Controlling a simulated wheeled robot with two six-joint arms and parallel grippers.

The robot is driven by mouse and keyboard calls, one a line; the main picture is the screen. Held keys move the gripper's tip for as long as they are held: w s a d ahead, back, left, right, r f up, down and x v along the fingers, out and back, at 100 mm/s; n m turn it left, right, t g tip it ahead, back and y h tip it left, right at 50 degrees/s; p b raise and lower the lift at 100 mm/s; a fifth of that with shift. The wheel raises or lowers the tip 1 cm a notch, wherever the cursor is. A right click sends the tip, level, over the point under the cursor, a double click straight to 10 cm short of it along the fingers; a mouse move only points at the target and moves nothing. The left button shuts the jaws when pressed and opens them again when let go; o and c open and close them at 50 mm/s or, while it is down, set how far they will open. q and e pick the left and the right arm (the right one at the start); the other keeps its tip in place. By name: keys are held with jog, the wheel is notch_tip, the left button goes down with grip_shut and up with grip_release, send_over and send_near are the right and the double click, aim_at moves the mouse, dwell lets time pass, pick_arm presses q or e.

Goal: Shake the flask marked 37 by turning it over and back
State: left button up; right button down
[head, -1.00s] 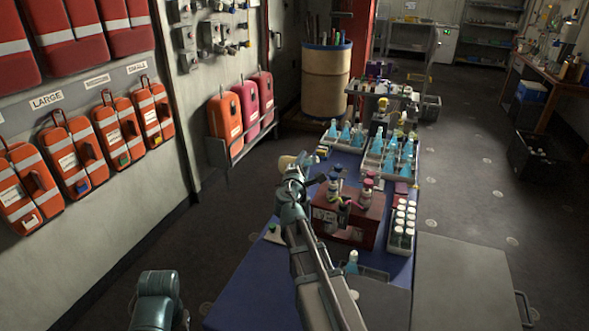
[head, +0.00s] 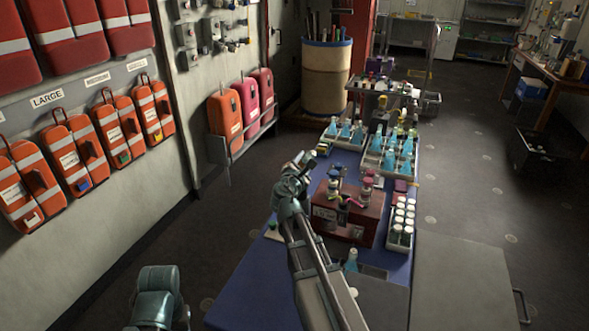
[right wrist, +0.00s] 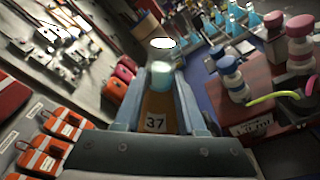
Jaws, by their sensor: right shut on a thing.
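The flask marked 37 (right wrist: 160,100) is between the fingers of my right gripper (right wrist: 163,85) in the right wrist view. Its white 37 label faces the camera, with amber around the label and a pale blue part beyond it. The gripper is shut on it. In the head view my right gripper (head: 303,163) is in the air over the far left side of the blue-topped table (head: 250,290), left of the red box. The flask is mostly hidden there, so its tilt is hard to tell.
A red box (head: 347,228) with several bottles stands close to the right of my gripper. A rack of white-capped bottles (head: 401,222) and trays of blue flasks (head: 392,160) stand on the table. A blue flask (head: 351,260) is at the near right.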

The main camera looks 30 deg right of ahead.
jog(key=n, duration=0.3)
jog(key=shift+r+g+p, duration=0.1)
jog(key=shift+g+p, duration=0.2)
jog(key=n, duration=0.4)
jog(key=shift+g+h, duration=0.3)
jog(key=shift+g, duration=0.1)
